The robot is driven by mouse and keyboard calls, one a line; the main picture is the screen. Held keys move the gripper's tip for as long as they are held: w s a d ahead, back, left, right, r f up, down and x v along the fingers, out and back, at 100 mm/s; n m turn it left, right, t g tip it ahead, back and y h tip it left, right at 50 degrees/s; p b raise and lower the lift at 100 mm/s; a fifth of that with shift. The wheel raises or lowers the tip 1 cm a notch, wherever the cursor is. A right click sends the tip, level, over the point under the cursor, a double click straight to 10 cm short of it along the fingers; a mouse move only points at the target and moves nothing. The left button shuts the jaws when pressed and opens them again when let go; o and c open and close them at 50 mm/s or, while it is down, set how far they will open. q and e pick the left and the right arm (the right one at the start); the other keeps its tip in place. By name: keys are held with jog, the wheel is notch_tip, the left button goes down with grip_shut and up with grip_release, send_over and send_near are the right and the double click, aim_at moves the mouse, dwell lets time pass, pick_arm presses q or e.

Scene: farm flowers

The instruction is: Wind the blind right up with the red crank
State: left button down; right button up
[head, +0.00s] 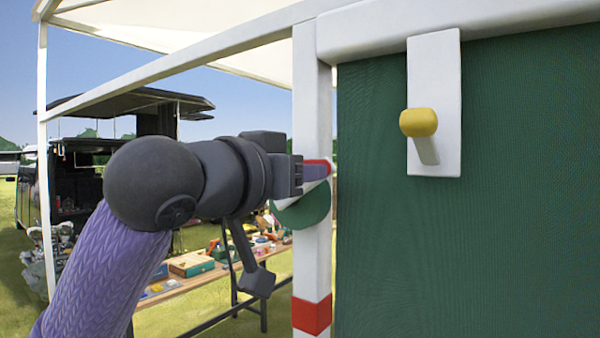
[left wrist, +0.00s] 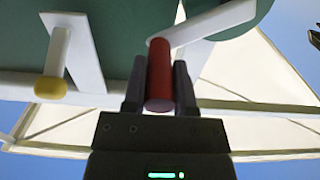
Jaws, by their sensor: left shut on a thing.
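My left gripper (head: 316,168) reaches in from the left to the white post in the head view. It is shut on the red crank handle (head: 318,161), of which only a sliver shows there. In the left wrist view the red handle (left wrist: 160,78) stands between the two fingers (left wrist: 159,88), and the white crank arm (left wrist: 208,24) runs from its end up to the right. A green disc (head: 303,210) shows behind the gripper at the post. A large green panel (head: 500,220) fills the right side; I cannot tell whether it is the blind. My right gripper is out of view.
A white plate (head: 447,75) with a yellow-tipped peg (head: 419,122) juts from the green panel, right of the gripper. The white post (head: 312,260) has a red band (head: 312,315) low down. A table (head: 190,285) with small goods stands behind at left.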

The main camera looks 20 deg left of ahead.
pick_arm(q)
jog(key=w+a+r+n+p, duration=0.2)
jog(key=a+n, duration=0.3)
jog(key=n, duration=0.3)
jog(key=w+a+r+n+p, duration=0.1)
jog(key=w+a+n+p, duration=0.1)
jog(key=a+n, duration=0.5)
notch_tip(320, 180, down, 10)
jog(key=w+a+n+p, duration=0.1)
jog(key=a+n+p, duration=0.1)
jog(key=n, duration=1.6)
jog(key=shift+p, duration=0.3)
jog(key=shift+f, duration=0.15)
